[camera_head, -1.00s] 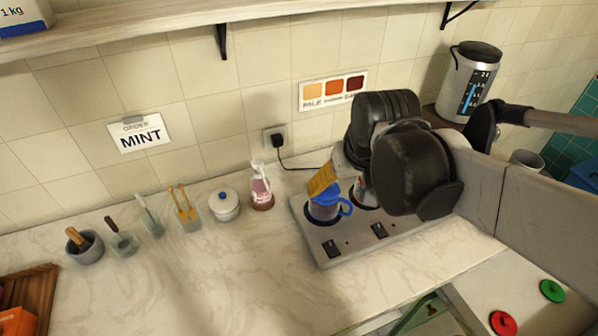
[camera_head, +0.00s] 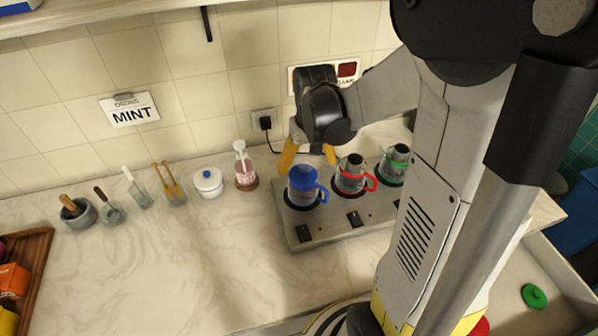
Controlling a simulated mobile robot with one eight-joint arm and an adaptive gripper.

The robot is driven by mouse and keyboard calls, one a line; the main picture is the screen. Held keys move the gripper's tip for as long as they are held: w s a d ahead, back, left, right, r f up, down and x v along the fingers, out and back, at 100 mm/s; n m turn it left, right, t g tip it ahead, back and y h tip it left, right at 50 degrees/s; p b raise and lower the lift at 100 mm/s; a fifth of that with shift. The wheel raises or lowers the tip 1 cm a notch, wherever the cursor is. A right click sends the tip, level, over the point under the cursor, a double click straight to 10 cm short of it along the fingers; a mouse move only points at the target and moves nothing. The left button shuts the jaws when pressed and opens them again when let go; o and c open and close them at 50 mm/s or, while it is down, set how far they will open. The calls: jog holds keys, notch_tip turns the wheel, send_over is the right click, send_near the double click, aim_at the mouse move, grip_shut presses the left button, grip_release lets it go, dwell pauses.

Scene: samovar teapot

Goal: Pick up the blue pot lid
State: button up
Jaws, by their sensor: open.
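The blue pot lid (camera_head: 302,174) sits on a glass pot with a blue handle (camera_head: 322,193), at the left end of the grey hot plate unit (camera_head: 320,233). My gripper (camera_head: 309,157) is open, with its two yellow fingers apart and pointing down. In the picture it is just above the lid, one finger toward the left and one toward the right. The fingers appear clear of the lid, but the exact height gap is hard to judge.
A red-handled pot (camera_head: 352,175) and a green-handled pot (camera_head: 394,165) stand to the right on the same unit. A pink bottle (camera_head: 244,168) and a white sugar pot (camera_head: 208,183) stand to the left. A green lid (camera_head: 534,296) lies at lower right. The front counter is clear.

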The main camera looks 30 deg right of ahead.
aim_at(303, 170)
jog(key=f+b, duration=0.1)
jog(key=f, duration=0.1)
jog(key=w+f+b, duration=0.1)
jog(key=f, duration=0.1)
jog(key=shift+w+a+f, duration=0.15)
jog(key=shift+w+f, duration=0.05)
jog(key=shift+f, duration=0.15)
jog(key=c, duration=1.1)
jog(key=shift+r, duration=0.15)
jog(key=shift+c, duration=0.2)
